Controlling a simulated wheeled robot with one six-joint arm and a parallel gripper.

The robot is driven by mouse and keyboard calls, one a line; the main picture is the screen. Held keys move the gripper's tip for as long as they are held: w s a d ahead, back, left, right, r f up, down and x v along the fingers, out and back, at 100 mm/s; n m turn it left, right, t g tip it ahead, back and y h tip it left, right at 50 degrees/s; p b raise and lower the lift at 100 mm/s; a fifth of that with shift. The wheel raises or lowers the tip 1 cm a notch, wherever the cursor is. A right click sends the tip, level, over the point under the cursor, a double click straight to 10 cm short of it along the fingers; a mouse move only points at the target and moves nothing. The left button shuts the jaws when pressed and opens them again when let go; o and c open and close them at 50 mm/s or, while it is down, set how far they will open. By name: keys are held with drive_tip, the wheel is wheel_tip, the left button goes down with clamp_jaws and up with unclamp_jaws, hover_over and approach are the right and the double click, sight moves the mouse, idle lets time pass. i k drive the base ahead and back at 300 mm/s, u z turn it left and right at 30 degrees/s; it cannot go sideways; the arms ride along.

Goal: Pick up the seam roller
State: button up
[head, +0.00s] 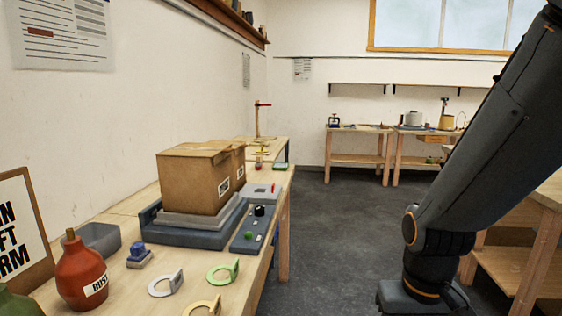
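I cannot pick out a seam roller for certain in the head view. Small tools lie on the far workbench (357,128), too small to tell apart. My arm comes down along the right side of the picture. Its lower end is cut off by the bottom edge, over the floor, and my gripper's fingers do not show. Whether it holds anything is hidden.
The left bench holds a cardboard box (190,180) on a grey-blue scale, a red bottle (82,275), a grey bin (98,238), a blue stamp-like piece (138,255) and several ring-shaped pieces. Another wooden bench (548,195) stands right. The middle floor (345,240) is clear.

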sight(259, 164)
drive_tip(key=z, duration=0.4)
drive_tip(key=i, duration=1.7)
drive_tip(key=u, duration=0.45)
drive_tip(key=i, duration=1.55)
drive_tip(key=u, duration=0.9)
